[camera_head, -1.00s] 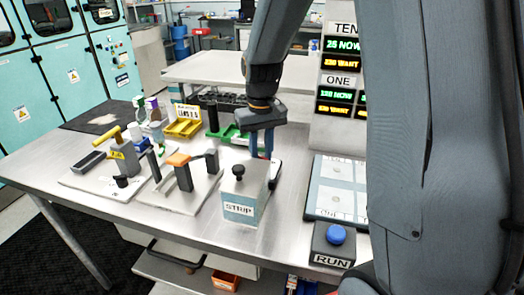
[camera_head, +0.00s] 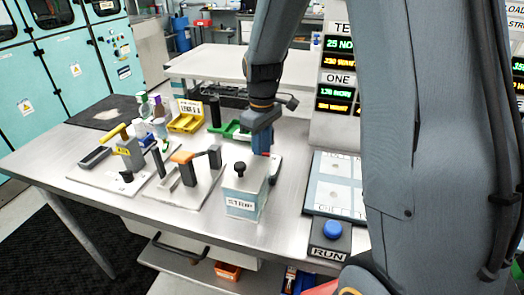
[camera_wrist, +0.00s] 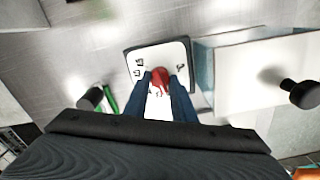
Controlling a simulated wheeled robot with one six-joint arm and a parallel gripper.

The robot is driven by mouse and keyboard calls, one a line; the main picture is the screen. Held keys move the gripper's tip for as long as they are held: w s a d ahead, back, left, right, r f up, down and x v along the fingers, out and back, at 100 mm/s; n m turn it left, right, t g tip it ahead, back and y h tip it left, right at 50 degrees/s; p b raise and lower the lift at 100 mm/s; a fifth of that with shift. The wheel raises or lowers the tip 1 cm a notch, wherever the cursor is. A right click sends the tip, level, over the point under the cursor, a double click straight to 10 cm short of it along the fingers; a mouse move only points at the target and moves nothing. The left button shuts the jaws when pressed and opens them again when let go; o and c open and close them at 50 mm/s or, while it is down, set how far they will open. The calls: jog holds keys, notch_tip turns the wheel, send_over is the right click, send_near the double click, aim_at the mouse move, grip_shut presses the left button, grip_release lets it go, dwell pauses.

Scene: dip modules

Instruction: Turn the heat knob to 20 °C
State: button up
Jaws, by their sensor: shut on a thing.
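The red heat knob (camera_wrist: 160,77) sits on a white dial plate (camera_wrist: 176,52) with dark marks, in the wrist view. The marks are too small and blurred to read. My gripper (camera_wrist: 161,86) has its two blue fingers on either side of the knob, shut on it. In the head view my gripper (camera_head: 263,152) points down behind the STRIP box.
The grey STRIP box (camera_head: 245,190) with a black knob stands close in front of my gripper. A blue RUN button (camera_head: 332,230) and a white panel (camera_head: 335,185) lie to the right. Display screens (camera_head: 338,70) stand behind right.

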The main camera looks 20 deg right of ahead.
dwell(0.4)
jog(key=o, duration=1)
jog(key=shift+r+b, duration=0.85)
jog(key=shift+r, duration=3.05)
